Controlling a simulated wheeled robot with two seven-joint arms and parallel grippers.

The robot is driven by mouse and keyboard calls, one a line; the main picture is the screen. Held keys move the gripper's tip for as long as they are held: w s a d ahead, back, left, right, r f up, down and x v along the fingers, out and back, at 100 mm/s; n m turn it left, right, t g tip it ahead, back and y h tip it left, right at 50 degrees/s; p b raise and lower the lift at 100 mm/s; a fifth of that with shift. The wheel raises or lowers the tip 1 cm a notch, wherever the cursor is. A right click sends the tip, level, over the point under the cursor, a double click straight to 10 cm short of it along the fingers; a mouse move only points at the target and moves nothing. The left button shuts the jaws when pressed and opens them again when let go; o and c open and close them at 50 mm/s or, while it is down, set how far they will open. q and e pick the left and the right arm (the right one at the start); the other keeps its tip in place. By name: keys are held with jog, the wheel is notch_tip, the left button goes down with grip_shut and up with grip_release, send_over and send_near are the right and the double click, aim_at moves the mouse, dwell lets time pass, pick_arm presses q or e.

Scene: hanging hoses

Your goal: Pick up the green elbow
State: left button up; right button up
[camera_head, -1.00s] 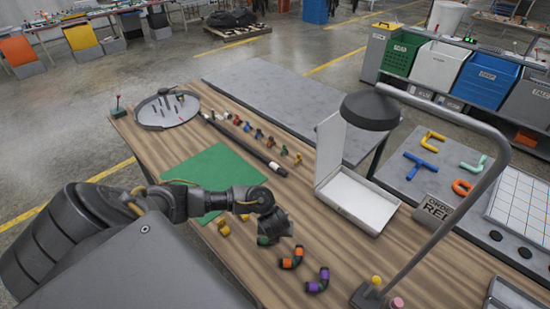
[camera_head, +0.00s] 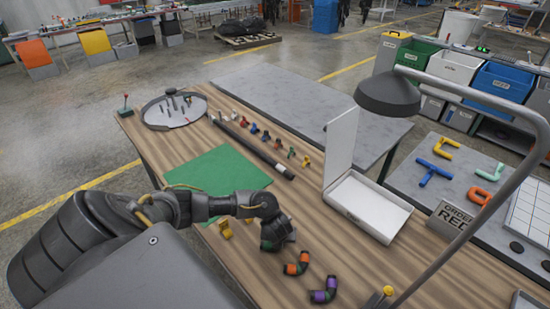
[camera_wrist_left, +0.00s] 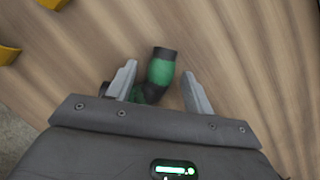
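The green elbow (camera_wrist_left: 161,71) is a short bent pipe piece with a green band and black ends. In the left wrist view it lies on the wooden table between the two spread fingers of my left gripper (camera_wrist_left: 155,90). A gap shows between the elbow and the right finger; its lower part is partly hidden near the left finger and the gripper body. In the head view my left gripper (camera_head: 278,238) is low over the table and hides most of the elbow; only a bit of green (camera_head: 266,244) shows. My right gripper is not in view.
An orange-banded elbow (camera_head: 297,264) and a purple-banded elbow (camera_head: 324,290) lie just right of the gripper. Yellow pieces (camera_head: 225,229) lie to its left. A green mat (camera_head: 215,171), an open white box (camera_head: 369,207) and a lamp (camera_head: 389,94) are nearby.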

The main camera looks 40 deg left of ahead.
pick_arm(q)
jog(key=c, duration=1)
jog(key=shift+r, duration=0.1)
